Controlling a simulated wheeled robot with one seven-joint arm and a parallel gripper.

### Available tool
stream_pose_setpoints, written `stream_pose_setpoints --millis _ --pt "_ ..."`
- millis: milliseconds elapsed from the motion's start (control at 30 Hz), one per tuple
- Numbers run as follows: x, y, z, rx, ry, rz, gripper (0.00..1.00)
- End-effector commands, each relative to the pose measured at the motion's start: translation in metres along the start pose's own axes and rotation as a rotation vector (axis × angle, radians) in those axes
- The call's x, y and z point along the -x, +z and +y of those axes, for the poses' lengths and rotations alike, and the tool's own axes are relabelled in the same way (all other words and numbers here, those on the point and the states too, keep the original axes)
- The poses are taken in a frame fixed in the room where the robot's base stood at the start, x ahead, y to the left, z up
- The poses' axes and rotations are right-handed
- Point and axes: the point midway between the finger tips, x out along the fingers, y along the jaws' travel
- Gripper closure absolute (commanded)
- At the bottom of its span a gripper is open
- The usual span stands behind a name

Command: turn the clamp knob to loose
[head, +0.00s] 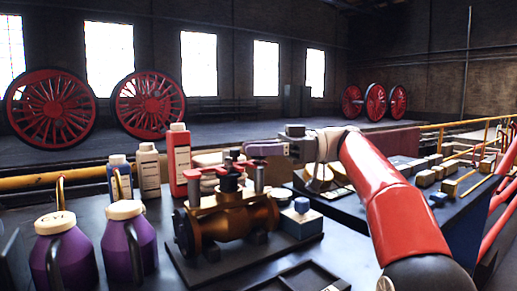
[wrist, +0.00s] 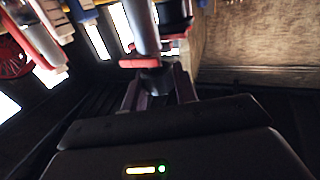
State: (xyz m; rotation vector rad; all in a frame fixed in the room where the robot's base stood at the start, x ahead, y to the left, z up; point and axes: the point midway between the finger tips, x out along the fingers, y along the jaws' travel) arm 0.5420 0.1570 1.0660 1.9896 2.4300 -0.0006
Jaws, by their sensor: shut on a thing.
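The bronze valve (head: 235,222) stands on a dark base plate on the bench, with a red clamp over it. My gripper (head: 258,149) reaches in from the right, above the clamp's right-hand post (head: 259,178). In the wrist view my gripper (wrist: 157,88) has its two fingers on either side of the dark end of the clamp knob (wrist: 154,82), shut on it. A red bar (wrist: 146,62) and a grey post show just beyond the fingers. In the head view the fingers mostly hide the knob, and its turned angle cannot be told.
Two purple jugs (head: 128,243) stand at the front left. A blue-and-white block (head: 301,217) sits close to the valve's right. A dark tray (head: 298,277) lies in front.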

Motion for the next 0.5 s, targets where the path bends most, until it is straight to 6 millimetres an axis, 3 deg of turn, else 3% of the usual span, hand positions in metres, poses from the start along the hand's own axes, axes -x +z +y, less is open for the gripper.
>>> stream_pose_setpoints --millis 500 --pt "-0.0001 -0.0002 0.0002 -0.001 -0.121 0.001 0.94"
